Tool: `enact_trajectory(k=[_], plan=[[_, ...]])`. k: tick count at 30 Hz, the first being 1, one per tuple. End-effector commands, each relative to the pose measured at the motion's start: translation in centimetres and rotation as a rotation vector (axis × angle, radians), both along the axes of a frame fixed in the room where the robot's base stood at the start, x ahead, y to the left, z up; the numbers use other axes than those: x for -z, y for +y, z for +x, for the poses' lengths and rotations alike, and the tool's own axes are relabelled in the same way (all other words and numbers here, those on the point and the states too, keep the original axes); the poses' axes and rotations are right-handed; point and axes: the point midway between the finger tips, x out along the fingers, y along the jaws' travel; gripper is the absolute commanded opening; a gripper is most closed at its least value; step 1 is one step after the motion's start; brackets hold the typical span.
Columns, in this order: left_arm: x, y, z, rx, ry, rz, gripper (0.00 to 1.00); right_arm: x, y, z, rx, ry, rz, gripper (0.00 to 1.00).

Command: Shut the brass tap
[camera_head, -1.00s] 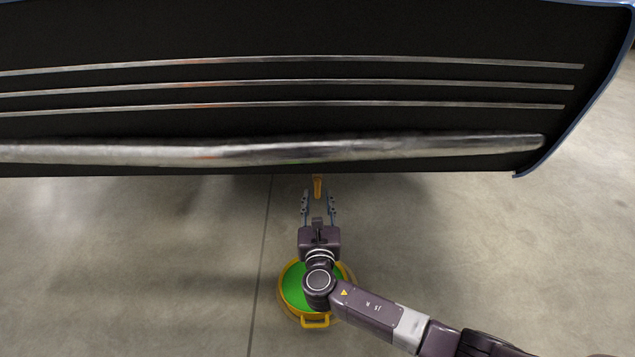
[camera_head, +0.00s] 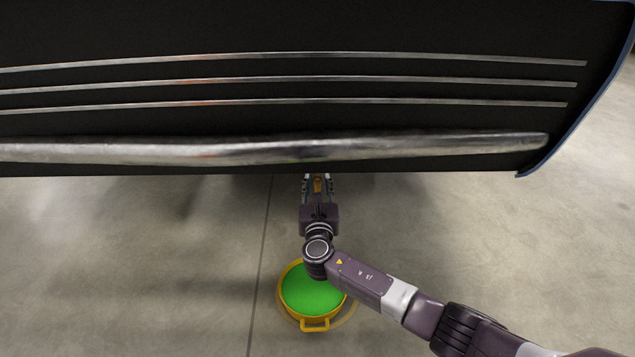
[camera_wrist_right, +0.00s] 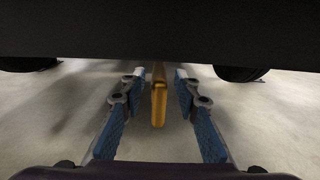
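The brass tap (camera_head: 318,186) shows as a small golden lever below the lower edge of the dark body. In the right wrist view the tap (camera_wrist_right: 159,98) stands upright between the fingers, with a gap on each side. My right gripper (camera_head: 318,183) reaches forward to the dark body's lower edge. It also shows in the right wrist view (camera_wrist_right: 159,92), open around the tap without visibly touching it. The tap's upper end meets or passes behind the dark underside; its mounting is hidden. My left gripper is not in view.
A large dark vehicle-like body (camera_head: 400,120) with chrome strips overhangs the tap. A yellow round pan (camera_head: 315,324) with green inside stands on the concrete floor below my right arm. Dark wheels (camera_wrist_right: 240,73) show under the body. Floor to the left is clear.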

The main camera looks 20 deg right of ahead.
Motion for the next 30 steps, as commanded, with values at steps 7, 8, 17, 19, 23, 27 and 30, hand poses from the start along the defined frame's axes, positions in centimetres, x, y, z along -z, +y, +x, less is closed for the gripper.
enact_trajectory(k=[7, 8, 17, 19, 23, 27, 30], plan=[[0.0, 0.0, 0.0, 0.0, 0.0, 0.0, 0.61, 0.0, 0.0, 0.0, 0.0, 0.0, 0.0, 0.0], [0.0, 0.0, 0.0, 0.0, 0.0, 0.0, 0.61, 0.0, 0.0, 0.0, 0.0, 0.0, 0.0, 0.0], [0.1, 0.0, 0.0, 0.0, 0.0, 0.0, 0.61, 0.1, 0.0, -0.1, 0.0, -0.004, 0.015, 0.0], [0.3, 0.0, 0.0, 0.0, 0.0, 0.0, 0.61, 0.1, -0.1, -0.1, 0.0, -0.01, 0.035, 0.0], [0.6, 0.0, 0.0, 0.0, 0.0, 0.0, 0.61, 0.1, -0.2, -0.1, 0.0, -0.027, 0.092, 0.0], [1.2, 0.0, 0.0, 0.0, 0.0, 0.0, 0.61, 0.3, -0.5, -0.2, 0.001, -0.054, 0.186, 0.0], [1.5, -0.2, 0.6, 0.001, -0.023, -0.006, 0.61, 0.4, -0.6, -0.3, 0.0, -0.078, 0.272, 0.0]])
